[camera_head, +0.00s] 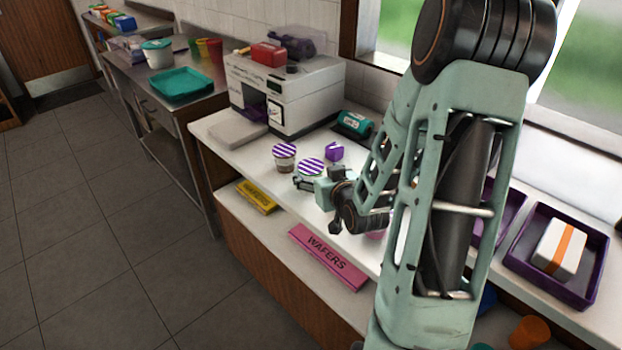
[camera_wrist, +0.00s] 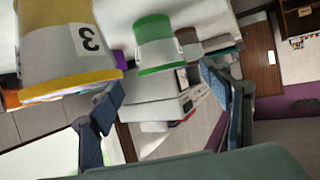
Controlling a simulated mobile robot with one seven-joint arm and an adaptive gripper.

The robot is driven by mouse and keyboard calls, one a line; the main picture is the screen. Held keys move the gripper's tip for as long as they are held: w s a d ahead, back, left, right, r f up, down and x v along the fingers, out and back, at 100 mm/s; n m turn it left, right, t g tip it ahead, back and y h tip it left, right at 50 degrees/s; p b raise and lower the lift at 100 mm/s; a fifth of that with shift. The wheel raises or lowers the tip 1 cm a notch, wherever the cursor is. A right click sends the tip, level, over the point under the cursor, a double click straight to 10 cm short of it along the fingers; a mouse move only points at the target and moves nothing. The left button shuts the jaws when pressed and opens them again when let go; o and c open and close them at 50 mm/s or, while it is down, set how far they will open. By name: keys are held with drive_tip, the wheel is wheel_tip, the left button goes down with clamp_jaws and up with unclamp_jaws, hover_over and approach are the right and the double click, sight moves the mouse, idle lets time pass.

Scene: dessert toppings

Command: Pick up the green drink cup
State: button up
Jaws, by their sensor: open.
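The green drink cup (camera_wrist: 155,45), white with a green rim, shows upside down in the wrist view, ahead of my gripper (camera_wrist: 172,98). The gripper's two fingers are spread, with nothing seen held between them. The cup appears beyond the fingertips, and the exact gap is unclear. In the head view my gripper (camera_head: 303,184) is low over the counter, beside a cup with a purple-striped lid (camera_head: 310,166). That cup's body is mostly hidden, so I cannot tell its colour there.
A yellow-rimmed cup marked 3 (camera_wrist: 68,40) is close on the wrist view's left. A brown cup (camera_head: 284,158) stands left of the striped lid. A purple block (camera_head: 334,152), teal canister (camera_head: 355,124) and white machine (camera_head: 285,95) are behind. Pink wafers box (camera_head: 328,257) is below.

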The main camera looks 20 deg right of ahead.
sight(312, 168)
drive_tip(key=shift+p+x, duration=0.4)
drive_tip(key=shift+x, duration=2.45)
drive_tip(key=shift+a+r, duration=0.1)
drive_tip(key=shift+c, duration=0.3)
drive_tip(key=c, duration=1.3)
